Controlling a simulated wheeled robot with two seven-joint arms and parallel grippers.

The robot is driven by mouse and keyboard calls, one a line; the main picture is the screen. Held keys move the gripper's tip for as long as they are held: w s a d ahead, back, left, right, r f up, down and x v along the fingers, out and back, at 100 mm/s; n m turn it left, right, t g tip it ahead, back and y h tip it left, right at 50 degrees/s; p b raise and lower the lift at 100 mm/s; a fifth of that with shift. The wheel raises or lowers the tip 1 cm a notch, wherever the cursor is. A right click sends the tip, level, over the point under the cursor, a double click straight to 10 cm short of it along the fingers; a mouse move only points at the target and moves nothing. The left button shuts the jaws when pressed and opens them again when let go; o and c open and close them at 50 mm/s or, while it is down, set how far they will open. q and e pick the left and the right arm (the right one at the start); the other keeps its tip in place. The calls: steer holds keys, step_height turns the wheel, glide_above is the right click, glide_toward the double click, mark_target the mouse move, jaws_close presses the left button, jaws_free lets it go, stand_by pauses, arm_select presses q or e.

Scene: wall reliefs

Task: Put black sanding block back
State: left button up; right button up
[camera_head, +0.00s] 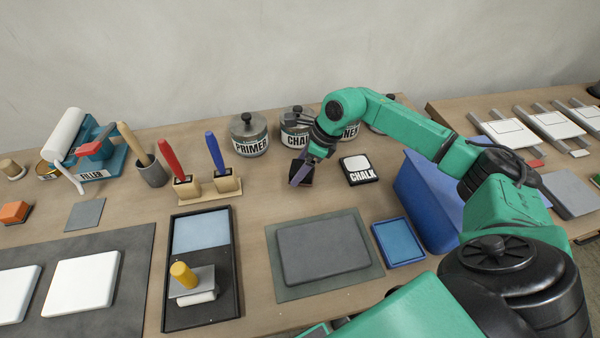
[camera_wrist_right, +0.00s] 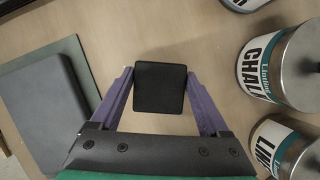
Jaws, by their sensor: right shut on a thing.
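The black sanding block (camera_wrist_right: 160,88) is a dark square between the purple fingers of my right gripper (camera_wrist_right: 160,92) in the right wrist view. The gripper is shut on it, one finger on each side. In the head view my right gripper (camera_head: 300,172) points down at the table, in front of the labelled tins, with the dark block (camera_head: 306,175) partly hidden by a finger. I cannot tell whether the block touches the tabletop. An orange block with a dark base (camera_head: 15,212) lies at the far left, beside a grey flat pad (camera_head: 85,214). My left gripper is not in view.
Behind the gripper stand tins, one marked PRIMER (camera_head: 249,136). A grey slab (camera_head: 322,248) on a green mat lies in front. Brushes (camera_head: 216,155) stand left.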

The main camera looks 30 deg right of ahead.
steer(key=f, duration=0.3)
steer(key=shift+s+p, duration=0.2)
steer(key=shift+p, duration=0.1)
steer(key=shift+f, duration=0.35)
steer(key=shift+w+f, duration=0.1)
steer(key=shift+f, duration=0.1)
steer(key=o, duration=1.2)
steer(key=shift+r, duration=0.1)
steer(key=shift+c, duration=0.2)
steer(key=shift+r, duration=0.15)
steer(key=shift+d+r, duration=0.2)
steer(key=b+v, duration=0.3)
steer(key=v, duration=0.8)
steer(key=shift+r+b, duration=0.25)
steer(key=shift+b, duration=0.1)
